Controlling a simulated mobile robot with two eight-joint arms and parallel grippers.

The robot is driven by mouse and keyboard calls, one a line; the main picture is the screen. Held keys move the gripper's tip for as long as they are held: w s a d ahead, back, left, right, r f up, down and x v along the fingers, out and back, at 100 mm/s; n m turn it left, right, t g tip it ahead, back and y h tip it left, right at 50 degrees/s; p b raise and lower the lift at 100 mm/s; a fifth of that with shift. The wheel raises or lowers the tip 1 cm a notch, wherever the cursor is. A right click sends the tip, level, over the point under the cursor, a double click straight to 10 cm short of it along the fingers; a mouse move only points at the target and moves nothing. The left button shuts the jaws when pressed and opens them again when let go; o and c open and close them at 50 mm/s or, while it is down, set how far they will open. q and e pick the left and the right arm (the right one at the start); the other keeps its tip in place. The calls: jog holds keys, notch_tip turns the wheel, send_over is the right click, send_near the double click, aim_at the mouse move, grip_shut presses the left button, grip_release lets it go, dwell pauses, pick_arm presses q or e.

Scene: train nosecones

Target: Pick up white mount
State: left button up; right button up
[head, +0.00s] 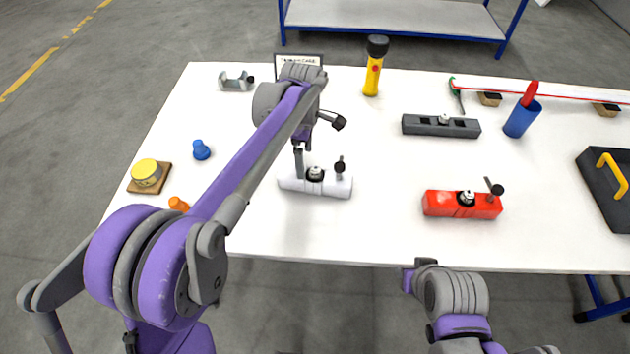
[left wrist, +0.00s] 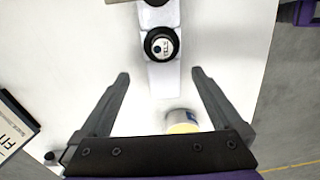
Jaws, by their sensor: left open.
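The white mount (head: 330,189) lies on the white table in front of my left arm, a long block with a round black-and-silver fitting on top and a black-knobbed lever at its right end. In the left wrist view the white mount (left wrist: 164,82) runs up the picture between the fingers, with a labelled black round fitting on it. My left gripper (head: 299,166) is over the left part of the mount, pointing down. In the left wrist view the left gripper (left wrist: 160,73) is open, its fingers on either side of the mount with gaps.
A red mount (head: 440,204) lies to the right and a dark grey one (head: 415,125) behind it. A yellow flashlight (head: 373,78), blue cup (head: 521,119), blue knob (head: 201,150) and black tray (head: 596,178) stand around. The table between the white and red mounts is clear.

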aim_at(315, 181)
pick_arm(q)
jog(key=f, duration=0.6)
jog(key=shift+s+a+f, duration=0.2)
jog(key=shift+a+f, duration=0.1)
